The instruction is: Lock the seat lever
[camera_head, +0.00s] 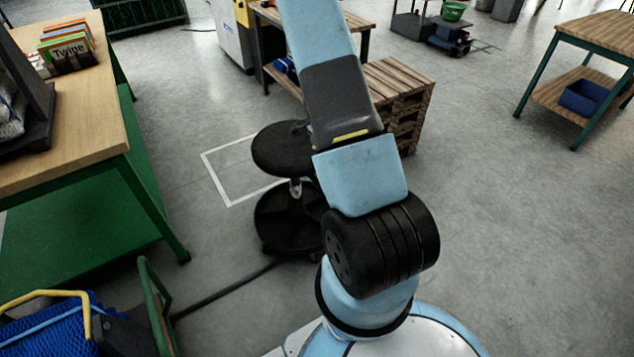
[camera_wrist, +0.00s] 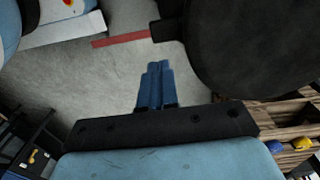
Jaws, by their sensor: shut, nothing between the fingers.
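The round black stool seat (camera_head: 284,150) stands left of my arm in the head view, on a round black base (camera_head: 285,222). In the wrist view the dark seat (camera_wrist: 255,50) fills the upper right. A dark block (camera_wrist: 168,31) sticks out at its left edge, with a thin red bar (camera_wrist: 120,40) in line with it, pointing left; this looks like the lever. My gripper (camera_wrist: 155,66) has its blue fingers together and empty. The fingertips appear just below the dark block; I cannot tell whether they touch it. In the head view my arm hides the gripper and the lever.
A wooden bench with green legs (camera_head: 130,150) stands at the left. A stack of wooden pallets (camera_head: 410,105) is behind my arm. A black cable (camera_head: 225,290) runs over the floor to the stool. The grey floor at right (camera_head: 520,230) is clear.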

